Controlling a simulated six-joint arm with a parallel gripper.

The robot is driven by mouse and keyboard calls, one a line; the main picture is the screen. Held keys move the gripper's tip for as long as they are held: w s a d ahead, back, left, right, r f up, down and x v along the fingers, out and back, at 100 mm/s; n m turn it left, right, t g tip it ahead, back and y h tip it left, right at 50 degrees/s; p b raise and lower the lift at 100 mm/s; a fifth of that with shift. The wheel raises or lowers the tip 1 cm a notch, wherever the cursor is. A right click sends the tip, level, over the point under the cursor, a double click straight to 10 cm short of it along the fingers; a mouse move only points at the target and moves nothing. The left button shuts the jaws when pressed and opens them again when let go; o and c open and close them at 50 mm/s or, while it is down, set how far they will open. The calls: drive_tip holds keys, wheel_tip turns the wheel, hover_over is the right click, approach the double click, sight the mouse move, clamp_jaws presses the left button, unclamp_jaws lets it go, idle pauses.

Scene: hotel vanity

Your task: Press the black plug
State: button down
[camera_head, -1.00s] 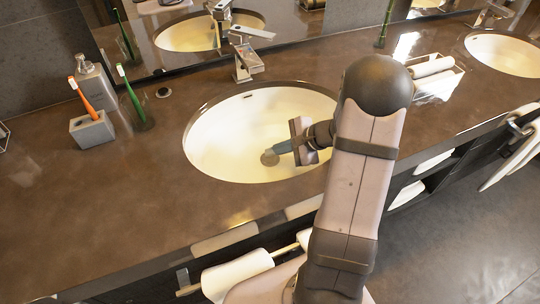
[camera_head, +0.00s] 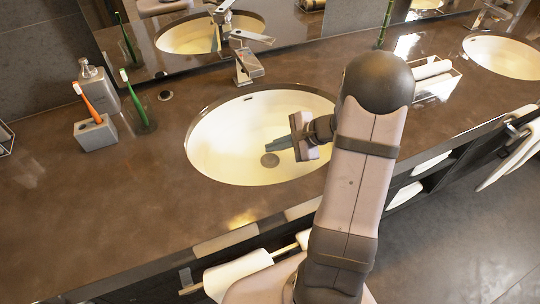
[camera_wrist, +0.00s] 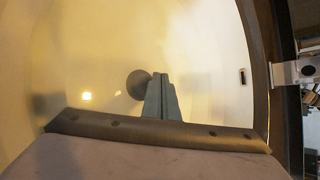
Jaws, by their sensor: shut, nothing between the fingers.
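A dark round plug (camera_head: 270,160) sits at the bottom of the cream oval basin (camera_head: 215,130). It also shows in the wrist view (camera_wrist: 138,84), partly covered by the fingers. My gripper (camera_head: 267,146) is inside the basin, with its fingers shut and empty. In the wrist view, the fingertips (camera_wrist: 160,80) lie just right of the plug, overlapping its edge. In the head view they appear just above the plug's upper edge. I cannot tell whether they touch it.
A chrome faucet (camera_head: 246,66) stands behind the basin. On the counter are a black round fitting (camera_head: 166,95), a toothbrush holder (camera_head: 95,133), a soap dispenser (camera_head: 98,85) and a towel tray (camera_head: 436,86). The left front counter is clear.

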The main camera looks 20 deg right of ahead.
sight(274, 158)
drive_tip(key=shift+r+p, duration=1)
drive_tip(key=shift+r, duration=0.7)
